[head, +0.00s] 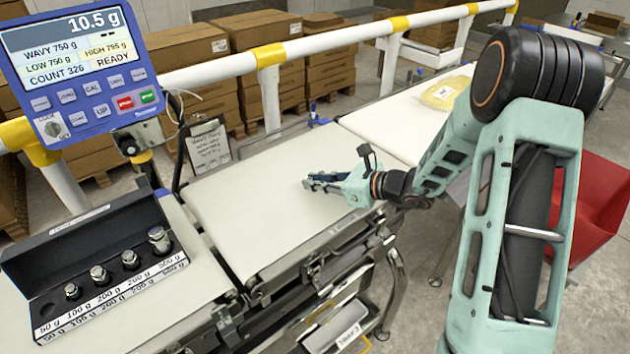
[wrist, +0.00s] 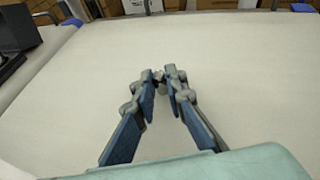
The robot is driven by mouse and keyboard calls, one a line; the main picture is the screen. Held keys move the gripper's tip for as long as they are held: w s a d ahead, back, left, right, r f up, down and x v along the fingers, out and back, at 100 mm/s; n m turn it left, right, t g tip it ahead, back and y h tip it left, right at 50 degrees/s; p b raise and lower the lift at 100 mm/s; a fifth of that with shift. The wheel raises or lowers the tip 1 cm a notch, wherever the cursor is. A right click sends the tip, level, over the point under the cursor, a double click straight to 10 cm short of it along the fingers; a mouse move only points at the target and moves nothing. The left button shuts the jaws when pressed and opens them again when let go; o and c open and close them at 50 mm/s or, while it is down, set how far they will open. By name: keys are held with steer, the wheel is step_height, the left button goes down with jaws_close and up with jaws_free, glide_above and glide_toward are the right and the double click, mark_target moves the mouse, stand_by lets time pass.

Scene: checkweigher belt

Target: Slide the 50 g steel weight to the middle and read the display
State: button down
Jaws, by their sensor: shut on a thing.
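My gripper (head: 312,182) is low over the right part of the pale weigh belt (head: 250,210). In the wrist view my gripper (wrist: 160,76) has its fingertips close together around a small grey metal piece (wrist: 159,74), mostly hidden, which I take to be the 50 g steel weight. I cannot tell whether it touches the belt. In the head view the fingers hide it. The blue display (head: 75,60) at the upper left reads 10.5 g, with COUNT 326 and READY below.
A dark weight box (head: 40,260) at the lower left holds several steel weights; its front slot looks empty. A white guard rail (head: 330,45) runs behind the belt. A clipboard (head: 208,145) stands at the back edge. A yellow packet (head: 445,92) lies on the farther belt.

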steer(key=c, duration=1.9)
jaws_free()
steer(key=v, duration=1.2)
